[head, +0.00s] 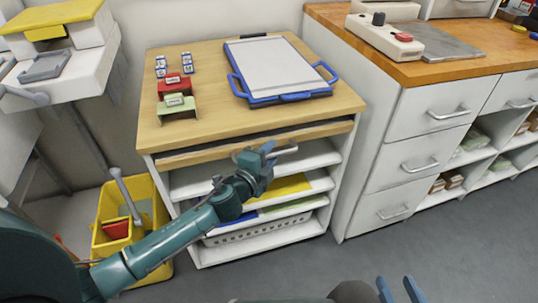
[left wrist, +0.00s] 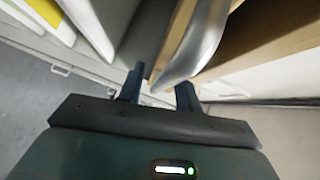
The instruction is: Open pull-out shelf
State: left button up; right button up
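The pull-out shelf (head: 325,131) is a wooden board just under the top of the wooden-topped cabinet (head: 205,135), its front edge about level with the cabinet front. Its silver bar handle (head: 287,150) is partly hidden by my left gripper (head: 271,150). In the left wrist view, the curved handle (left wrist: 200,40) comes down between the two spread fingers of my left gripper (left wrist: 160,92); I cannot tell whether they touch it. My right gripper (head: 400,290) is open and empty at the bottom edge of the head view, well away from the cabinet.
A blue-framed tray (head: 285,97) and small labelled blocks (head: 177,103) sit on the cabinet top. Open shelves below hold yellow and blue folded items. A yellow bin (head: 108,240) stands left, a white drawer unit (head: 415,140) right. The floor in front is clear.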

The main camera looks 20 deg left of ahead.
pick_arm(q)
grip_shut()
dwell(0.3)
dwell(0.3)
